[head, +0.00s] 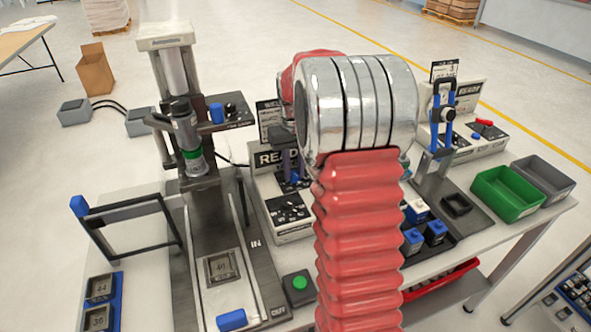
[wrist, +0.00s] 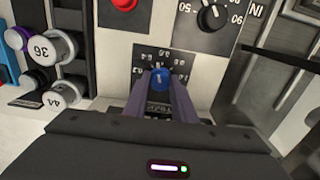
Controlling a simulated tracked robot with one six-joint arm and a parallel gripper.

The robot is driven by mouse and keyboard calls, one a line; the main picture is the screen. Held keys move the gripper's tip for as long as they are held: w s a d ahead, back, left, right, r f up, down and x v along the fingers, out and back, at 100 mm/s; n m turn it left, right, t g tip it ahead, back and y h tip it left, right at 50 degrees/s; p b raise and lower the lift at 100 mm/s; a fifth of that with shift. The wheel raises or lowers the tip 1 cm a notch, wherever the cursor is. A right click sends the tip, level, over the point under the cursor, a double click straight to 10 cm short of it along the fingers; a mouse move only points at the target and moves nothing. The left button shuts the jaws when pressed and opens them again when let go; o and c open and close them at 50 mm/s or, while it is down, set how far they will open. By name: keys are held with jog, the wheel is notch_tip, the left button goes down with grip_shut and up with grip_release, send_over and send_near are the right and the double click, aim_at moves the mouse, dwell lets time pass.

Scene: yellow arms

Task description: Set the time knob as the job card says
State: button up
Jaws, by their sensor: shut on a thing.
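In the wrist view a small blue knob (wrist: 160,77) sits on a dark dial plate (wrist: 140,57) with white numerals. A pale pointer mark shows on the knob, but its exact setting is too small to read. The two fingers of my gripper (wrist: 161,88) are shut on the knob from both sides. In the head view my gripper (head: 288,160) is partly hidden behind my red arm, over the control box (head: 288,213). A printed card (head: 268,115) stands behind it, half hidden; its writing is too small to read.
A black knob (wrist: 210,17) and a red button (wrist: 124,3) are close by on the panel. A press (head: 182,130) stands left of the box, with a green button (head: 299,283) in front. Blue-handled blocks (head: 435,233) and a green bin (head: 506,194) are to the right.

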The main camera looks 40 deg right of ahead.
aim_at(294, 173)
jog(key=shift+m, duration=1.6)
jog(key=o, duration=1.1)
jog(key=shift+c, duration=0.2)
notch_tip(294, 173, up, 14)
jog(key=shift+f, duration=0.15)
